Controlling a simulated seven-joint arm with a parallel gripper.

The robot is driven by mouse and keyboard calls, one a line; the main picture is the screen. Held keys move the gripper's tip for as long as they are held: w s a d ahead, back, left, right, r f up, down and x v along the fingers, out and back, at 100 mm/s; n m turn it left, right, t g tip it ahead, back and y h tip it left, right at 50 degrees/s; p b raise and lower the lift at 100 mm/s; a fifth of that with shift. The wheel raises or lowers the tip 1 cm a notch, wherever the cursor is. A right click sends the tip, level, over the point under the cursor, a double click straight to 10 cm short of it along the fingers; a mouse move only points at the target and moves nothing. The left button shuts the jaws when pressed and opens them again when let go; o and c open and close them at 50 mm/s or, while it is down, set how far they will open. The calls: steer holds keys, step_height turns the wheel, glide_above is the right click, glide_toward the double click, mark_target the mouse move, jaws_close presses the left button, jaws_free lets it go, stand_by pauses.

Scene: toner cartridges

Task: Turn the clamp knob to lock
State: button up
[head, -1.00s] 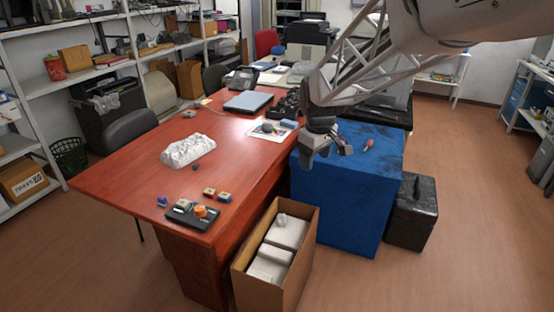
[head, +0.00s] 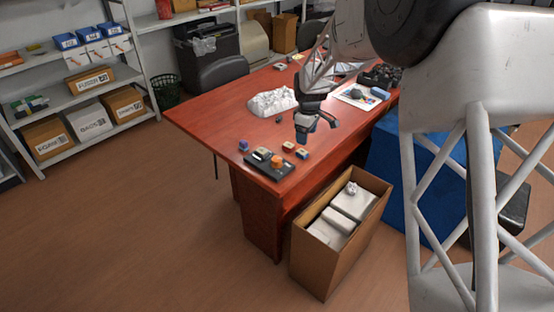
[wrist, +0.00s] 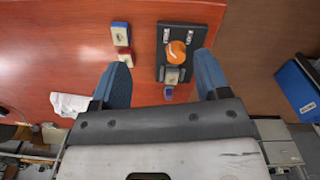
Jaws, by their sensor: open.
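The clamp knob is an orange round knob (head: 277,161) on a black base plate (head: 257,168) near the front corner of the red table. In the wrist view the orange knob (wrist: 177,52) shows from above, with a pale line across it, on the black base (wrist: 199,38). A small light block (wrist: 172,75) sits at the base's near end. My gripper (head: 316,130) is open and empty, above the table and up and to the right of the knob. In the wrist view its blue fingertips (wrist: 163,78) are wide apart, with the base's near end between them; the knob lies beyond.
Two small blocks, one (head: 289,147) and another (head: 302,153), lie right of the base. A purple block (head: 243,146) lies to its left. Crumpled white paper (head: 272,102) lies farther back. An open cardboard box (head: 309,262) stands on the floor beside the table.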

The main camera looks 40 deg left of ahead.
mark_target(277, 158)
steer(key=s+a+f+n, duration=0.1)
steer(key=a+f, duration=0.1)
steer(key=a, duration=0.1)
steer(key=s+a+f, duration=0.1)
steer(key=a+f, duration=0.2)
steer(key=a, duration=0.1)
steer(key=s+a+f+n, duration=0.1)
steer(key=s+a+f, duration=0.1)
steer(key=a, duration=0.1)
steer(key=shift+a+f+n, duration=0.2)
steer(key=shift+f+n, duration=0.1)
steer(key=shift+f, duration=0.15)
steer(key=shift+f, duration=3.75)
steer(key=c, duration=0.9)
